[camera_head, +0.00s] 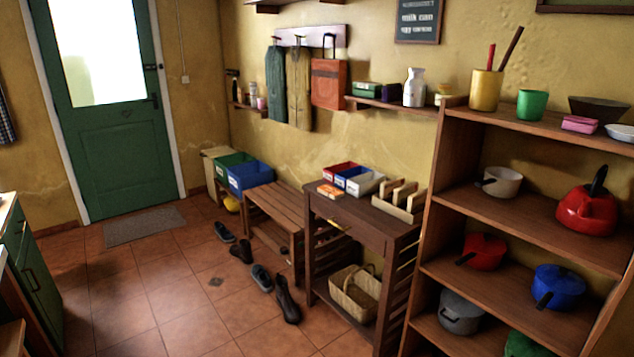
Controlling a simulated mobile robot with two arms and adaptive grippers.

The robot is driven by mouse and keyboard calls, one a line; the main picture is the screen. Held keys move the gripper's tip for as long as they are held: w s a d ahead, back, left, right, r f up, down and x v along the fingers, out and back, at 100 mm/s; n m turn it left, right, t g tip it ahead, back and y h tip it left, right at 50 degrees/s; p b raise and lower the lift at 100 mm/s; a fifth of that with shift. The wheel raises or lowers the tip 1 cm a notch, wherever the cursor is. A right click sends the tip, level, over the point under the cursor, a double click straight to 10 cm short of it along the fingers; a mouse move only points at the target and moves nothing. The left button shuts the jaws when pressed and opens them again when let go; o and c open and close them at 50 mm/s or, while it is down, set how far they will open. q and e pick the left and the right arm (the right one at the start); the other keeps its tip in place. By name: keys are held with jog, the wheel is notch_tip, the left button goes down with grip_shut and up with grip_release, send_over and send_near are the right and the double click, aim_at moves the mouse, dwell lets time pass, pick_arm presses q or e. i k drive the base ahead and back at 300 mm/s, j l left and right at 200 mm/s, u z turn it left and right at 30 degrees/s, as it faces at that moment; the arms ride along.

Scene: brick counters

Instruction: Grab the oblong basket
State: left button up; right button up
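The oblong basket (353,297) is a light woven basket with an arched handle. It sits on the low shelf of a dark wooden side table (350,207), under the tabletop, between the table's slatted legs. Part of its right end is close to or behind the right front leg. Neither of my grippers shows in the head view.
A wooden bench (271,213) with coloured boxes stands left of the table. Several shoes (261,278) lie on the tiled floor before it. A tall shelf (515,195) with pots stands at right. A green cabinet (38,275) is at left. The middle floor is clear.

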aim_at(358, 291)
jog(key=i+j, duration=0.15)
jog(key=i, duration=0.35)
jog(key=i+j, duration=0.15)
jog(key=i, duration=0.35)
